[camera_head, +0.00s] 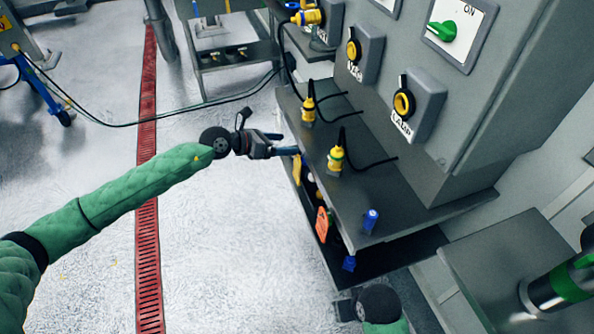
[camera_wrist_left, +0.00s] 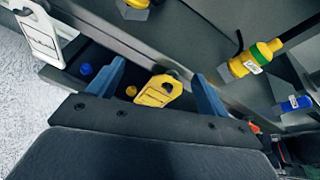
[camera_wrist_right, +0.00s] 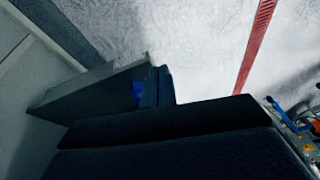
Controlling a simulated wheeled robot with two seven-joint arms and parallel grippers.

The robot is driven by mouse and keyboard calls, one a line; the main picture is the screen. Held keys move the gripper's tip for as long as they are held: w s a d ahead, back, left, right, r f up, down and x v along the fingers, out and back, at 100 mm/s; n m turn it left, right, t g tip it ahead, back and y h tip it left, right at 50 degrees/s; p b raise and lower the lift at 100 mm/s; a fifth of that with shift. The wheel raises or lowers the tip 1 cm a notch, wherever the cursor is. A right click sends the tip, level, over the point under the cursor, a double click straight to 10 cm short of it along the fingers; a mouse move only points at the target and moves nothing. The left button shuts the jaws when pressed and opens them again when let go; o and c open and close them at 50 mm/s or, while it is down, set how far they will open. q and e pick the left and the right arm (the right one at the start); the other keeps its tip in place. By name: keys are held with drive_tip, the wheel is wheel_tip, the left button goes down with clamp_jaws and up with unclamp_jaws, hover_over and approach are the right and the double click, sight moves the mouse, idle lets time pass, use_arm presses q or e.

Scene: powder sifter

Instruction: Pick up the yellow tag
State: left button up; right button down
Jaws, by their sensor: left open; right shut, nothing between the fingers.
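The yellow tag (camera_head: 297,170) hangs at the edge of the dark grey shelf (camera_head: 400,190). In the left wrist view the yellow tag (camera_wrist_left: 158,92) shows between the two blue fingers of my left gripper (camera_wrist_left: 158,75), with clear gaps on both sides. My left gripper (camera_head: 292,151) is open at the shelf's edge in the head view, partly in front of the tag's upper part. My right gripper (camera_head: 345,308) is low at the bottom of the head view. Its fingers are shut and empty in the right wrist view (camera_wrist_right: 158,87).
A white tag (camera_wrist_left: 42,35) shows in the left wrist view. Yellow connectors (camera_head: 335,159) and a blue one (camera_head: 371,221) stand on the shelf.

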sight(296, 177)
use_arm(q)
drive_tip(key=s+f+m+y, duration=0.1)
drive_tip(key=f, duration=0.2)
drive_tip(key=f+m+g+y+p, duration=0.1)
drive_tip(key=f, duration=0.2)
drive_tip(key=s+f+m+g+y+p, duration=0.1)
drive_tip(key=f+m+y, duration=0.1)
drive_tip(key=f, duration=0.1)
drive_tip(key=shift+s+d+f, duration=0.3)
drive_tip(key=shift+d, duration=0.05)
use_arm(e)
wheel_tip(296, 177, up, 5)
drive_tip(key=s+d+g, duration=0.1)
drive_tip(key=s+d, duration=0.1)
use_arm(q)
drive_tip(key=p+x, duration=0.1)
drive_tip(key=x, duration=0.1)
drive_tip(key=shift+d+f, duration=0.25)
drive_tip(key=shift+f, duration=0.05)
drive_tip(key=shift+d+f, duration=0.1)
drive_tip(key=shift+f, duration=0.05)
use_arm(e)
drive_tip(key=shift+h, duration=0.4)
drive_tip(key=f, duration=0.4)
drive_tip(key=shift+w+d, duration=0.2)
drive_tip(key=shift+w, duration=0.15)
use_arm(q)
drive_tip(key=c, duration=1.1)
